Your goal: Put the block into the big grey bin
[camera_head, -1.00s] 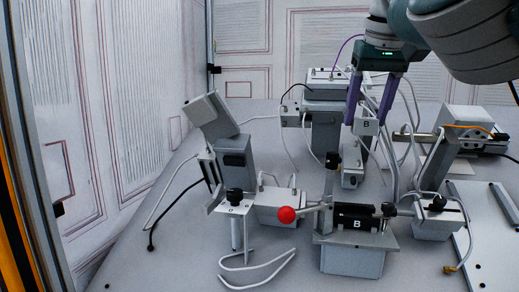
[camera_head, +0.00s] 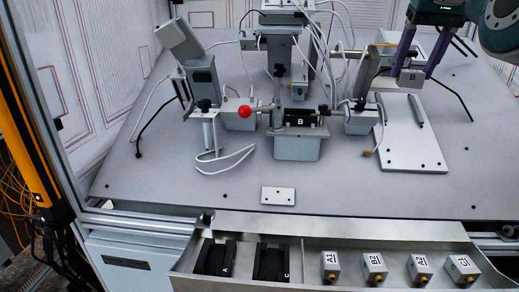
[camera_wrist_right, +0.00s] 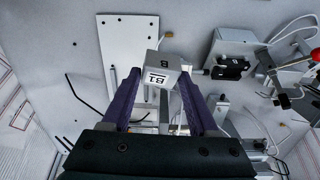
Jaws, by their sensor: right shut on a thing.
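My right gripper (camera_head: 414,66) hangs over the right side of the table in the head view, its purple fingers pointing down. In the right wrist view (camera_wrist_right: 163,85) it is shut on a small light grey block (camera_wrist_right: 163,72) labelled B1. A long grey bin (camera_head: 303,243) lies at the table's front edge, well away from the gripper. A divider splits it into a narrower left part and a wide right part. My left gripper is not in view.
The bin's left part holds black fixtures A (camera_head: 218,257) and C (camera_head: 272,263); its right part holds blocks such as A1 (camera_head: 330,267) and C1 (camera_head: 462,270). Machine stations and cables crowd the table's back. A white plate (camera_head: 408,150) lies at right. The front table is mostly clear.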

